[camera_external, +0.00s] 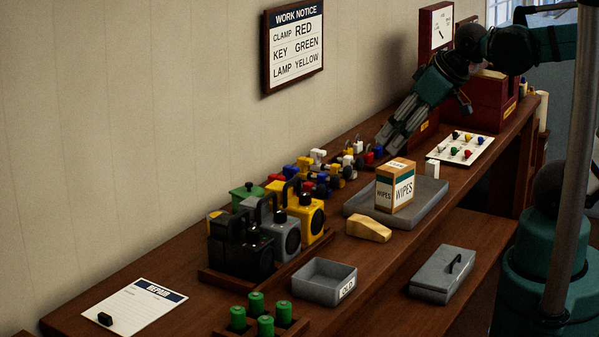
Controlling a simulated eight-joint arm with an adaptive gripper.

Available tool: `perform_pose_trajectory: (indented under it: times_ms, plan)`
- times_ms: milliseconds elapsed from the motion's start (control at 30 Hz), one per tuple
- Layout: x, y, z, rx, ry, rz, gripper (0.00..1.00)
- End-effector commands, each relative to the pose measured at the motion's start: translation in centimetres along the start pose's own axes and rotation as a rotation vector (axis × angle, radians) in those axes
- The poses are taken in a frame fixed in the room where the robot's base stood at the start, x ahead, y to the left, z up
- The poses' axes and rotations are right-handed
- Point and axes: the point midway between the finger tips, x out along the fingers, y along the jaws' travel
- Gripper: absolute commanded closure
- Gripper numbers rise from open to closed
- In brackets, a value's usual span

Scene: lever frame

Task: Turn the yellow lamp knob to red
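The yellow lamp (306,212) stands in a row with a grey lamp (283,236) and a black lamp (240,250) on a wooden tray. It has a dark handle and a dark round face. A small dark part on its top may be the knob; its setting is too small to read. My gripper (388,150) points down and left, behind the wipes box and well to the right of the yellow lamp. Its fingers look close together, but I cannot tell whether they are open or shut.
A wipes box (396,188) stands on a grey tray (425,196). Several small coloured parts (322,172) lie behind the lamps. A wooden wedge (369,228), an open grey bin (323,281) and green cylinders (256,303) are in front. A work notice (295,43) hangs on the wall.

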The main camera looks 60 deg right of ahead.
Motion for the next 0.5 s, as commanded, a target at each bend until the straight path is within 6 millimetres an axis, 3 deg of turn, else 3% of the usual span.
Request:
perform_pose_trajectory:
  times_ms: [500]
  plan:
    - [1.0, -0.6, -3.5, -0.033, -0.092, -0.008, 0.67]
